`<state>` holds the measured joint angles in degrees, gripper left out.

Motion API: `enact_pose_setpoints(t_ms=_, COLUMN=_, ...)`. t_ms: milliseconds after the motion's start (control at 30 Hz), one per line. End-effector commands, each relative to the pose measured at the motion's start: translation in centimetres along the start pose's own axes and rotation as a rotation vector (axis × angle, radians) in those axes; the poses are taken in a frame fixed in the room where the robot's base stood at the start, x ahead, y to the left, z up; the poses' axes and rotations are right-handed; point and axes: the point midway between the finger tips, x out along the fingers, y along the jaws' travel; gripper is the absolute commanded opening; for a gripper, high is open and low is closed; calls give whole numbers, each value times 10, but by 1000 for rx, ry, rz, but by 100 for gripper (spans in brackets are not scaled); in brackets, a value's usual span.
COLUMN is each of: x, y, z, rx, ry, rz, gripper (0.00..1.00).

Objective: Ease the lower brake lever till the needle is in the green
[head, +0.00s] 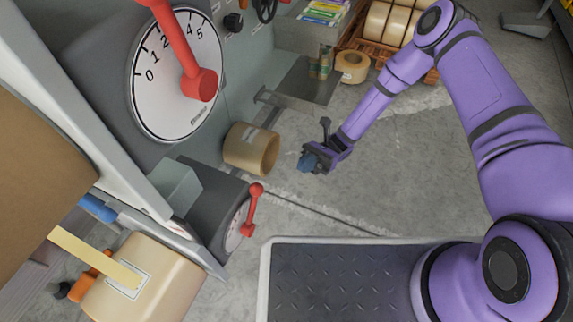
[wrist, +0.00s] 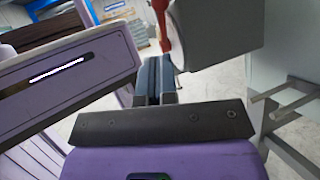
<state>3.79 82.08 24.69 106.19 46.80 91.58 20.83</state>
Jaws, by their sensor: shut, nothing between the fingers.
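The lower brake lever (head: 252,208) is red and is mounted on the front of a small dark grey housing with a white dial (head: 237,226). I see that dial nearly edge-on; its needle and any green zone cannot be made out. My gripper (head: 308,160) is to the right of the lever and higher in the head view, apart from it, with fingers shut and empty. In the wrist view the blue-grey fingers (wrist: 154,80) are together. A red lever (wrist: 161,22) shows beyond their tips, beside a grey housing (wrist: 220,35); it appears to be the lower one.
A larger dial (head: 175,75), numbered 0 to 5, with another red lever (head: 180,50) is above. Grey floor is open below my arm.

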Motion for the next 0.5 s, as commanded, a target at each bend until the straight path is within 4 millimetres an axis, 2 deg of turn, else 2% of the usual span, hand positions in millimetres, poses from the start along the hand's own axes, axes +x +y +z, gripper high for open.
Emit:
enact_pose_setpoints(t_ms=167, x=16, y=0, z=0, rx=5, ry=-2, rz=4, gripper=0)
enact_pose_setpoints(t_ms=500, x=76, y=1, z=0, rx=3, ry=-1, rz=4, gripper=0)
